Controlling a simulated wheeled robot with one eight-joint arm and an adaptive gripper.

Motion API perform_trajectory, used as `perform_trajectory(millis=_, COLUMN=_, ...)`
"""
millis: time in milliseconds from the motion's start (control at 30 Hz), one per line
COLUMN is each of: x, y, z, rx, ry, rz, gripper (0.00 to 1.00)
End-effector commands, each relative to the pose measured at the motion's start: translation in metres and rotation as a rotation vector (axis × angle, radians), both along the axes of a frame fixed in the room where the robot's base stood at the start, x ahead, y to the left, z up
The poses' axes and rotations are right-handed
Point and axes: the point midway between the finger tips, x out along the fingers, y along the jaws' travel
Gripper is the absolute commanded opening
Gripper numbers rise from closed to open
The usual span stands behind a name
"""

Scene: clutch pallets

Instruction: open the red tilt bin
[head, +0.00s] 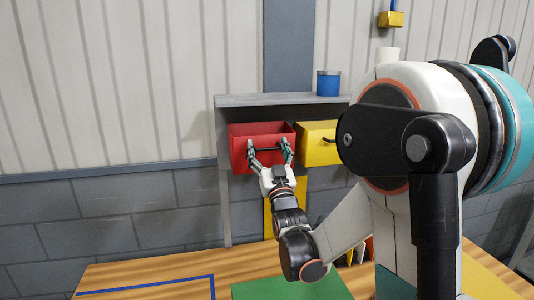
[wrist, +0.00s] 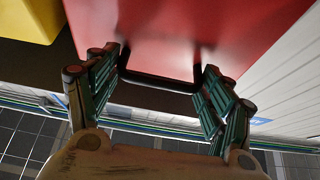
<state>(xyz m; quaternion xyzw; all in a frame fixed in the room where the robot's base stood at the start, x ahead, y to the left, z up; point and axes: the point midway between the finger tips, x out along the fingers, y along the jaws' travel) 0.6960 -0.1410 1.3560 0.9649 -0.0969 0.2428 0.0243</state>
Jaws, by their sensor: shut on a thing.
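The red tilt bin (head: 240,152) hangs under a grey shelf in the head view; its red front (wrist: 190,30) fills the top of the wrist view. Its top edge leans out toward me and some of its inside shows. My gripper (head: 268,149) is at the bin's front. In the wrist view its two green-padded fingers (wrist: 163,68) stand at either end of the black bar handle (wrist: 160,82), shut on it. The finger pads partly hide the handle's ends.
A yellow bin (head: 318,154) hangs right beside the red one, partly behind my arm. A blue cup (head: 328,83) stands on the grey shelf (head: 270,100). Below are a wooden bench top (head: 120,274) with a blue outline and a green mat (head: 290,288).

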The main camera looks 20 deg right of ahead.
Motion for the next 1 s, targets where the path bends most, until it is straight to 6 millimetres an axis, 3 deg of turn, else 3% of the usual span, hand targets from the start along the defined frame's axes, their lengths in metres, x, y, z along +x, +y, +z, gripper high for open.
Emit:
perform_trajectory(millis=267, x=-0.016, y=0.003, z=-0.016, rx=-0.037, ry=-0.18, rz=0.0, gripper=0.32)
perform_trajectory(millis=600, x=-0.03, y=0.006, z=-0.027, rx=-0.034, ry=-0.17, rz=0.0, gripper=0.32)
perform_trajectory(millis=1000, x=-0.034, y=0.007, z=-0.032, rx=-0.034, ry=-0.167, rz=0.0, gripper=0.32)
